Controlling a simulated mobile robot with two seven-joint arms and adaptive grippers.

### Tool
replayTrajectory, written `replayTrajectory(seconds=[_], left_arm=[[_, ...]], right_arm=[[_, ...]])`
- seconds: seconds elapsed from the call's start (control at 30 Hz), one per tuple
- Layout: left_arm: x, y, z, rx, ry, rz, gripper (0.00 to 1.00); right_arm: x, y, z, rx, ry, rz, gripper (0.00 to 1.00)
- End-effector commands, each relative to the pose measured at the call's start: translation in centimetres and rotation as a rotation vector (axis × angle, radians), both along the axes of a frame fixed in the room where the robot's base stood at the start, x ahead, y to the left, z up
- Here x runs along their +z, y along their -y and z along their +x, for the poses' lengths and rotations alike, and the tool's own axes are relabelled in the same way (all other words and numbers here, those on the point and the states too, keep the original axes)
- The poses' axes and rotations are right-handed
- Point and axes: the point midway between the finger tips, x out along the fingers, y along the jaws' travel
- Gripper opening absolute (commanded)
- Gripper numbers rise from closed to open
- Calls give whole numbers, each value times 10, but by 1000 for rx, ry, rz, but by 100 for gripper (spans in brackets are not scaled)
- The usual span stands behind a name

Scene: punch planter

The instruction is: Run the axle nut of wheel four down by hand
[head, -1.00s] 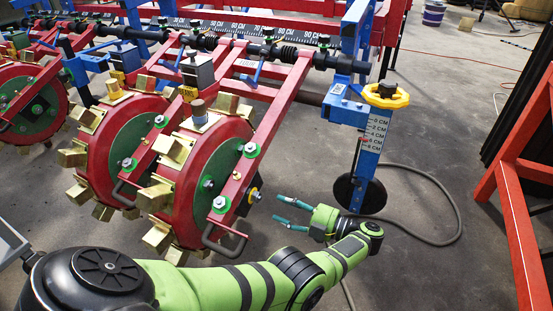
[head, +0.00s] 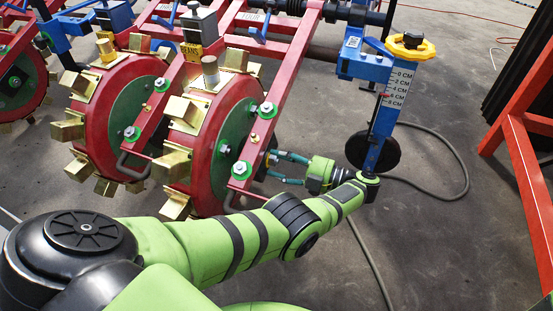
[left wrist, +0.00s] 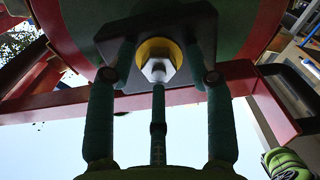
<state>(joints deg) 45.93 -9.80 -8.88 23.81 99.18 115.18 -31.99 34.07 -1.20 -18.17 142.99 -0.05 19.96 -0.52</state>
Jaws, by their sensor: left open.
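The nearest red punch wheel (head: 207,160), with a green hub and brass punches, is at the right end of the row in the head view. I cannot read a number on it. In the left wrist view, a pale hex axle nut (left wrist: 157,69) sits against a yellow ring (left wrist: 150,47) on a dark plate (left wrist: 120,45). My left gripper (head: 274,166) is open beside this wheel's right face. Its teal fingers spread around the nut in the left wrist view; I cannot tell whether they touch it. My right gripper is not in view.
A red frame arm (head: 258,140) runs beside the wheel, close to my fingers. A blue depth post (head: 388,115) with a yellow knob (head: 411,47) stands to the right. A grey hose (head: 450,160) lies on the floor. Other punch wheels (head: 115,115) stand to the left.

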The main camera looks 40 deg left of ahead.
Motion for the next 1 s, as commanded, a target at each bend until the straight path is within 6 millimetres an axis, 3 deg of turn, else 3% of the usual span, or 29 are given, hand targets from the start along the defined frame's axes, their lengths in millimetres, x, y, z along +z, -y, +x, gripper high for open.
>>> replayTrajectory(seconds=[0.1, 0.2, 0.23, 0.53, 1.0], left_arm=[[0, 0, 0, 0, 0, 0, 49], [0, 0, 0, 0, 0, 0, 9], [0, 0, 0, 0, 0, 0, 0], [1, 0, -1, 5, -23, -4, 0], [2, -2, -1, 8, -340, -77, 0]], right_arm=[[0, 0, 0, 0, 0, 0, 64], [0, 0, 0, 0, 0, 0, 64], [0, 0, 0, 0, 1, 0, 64], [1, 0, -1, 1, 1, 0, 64], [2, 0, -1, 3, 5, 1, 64]])
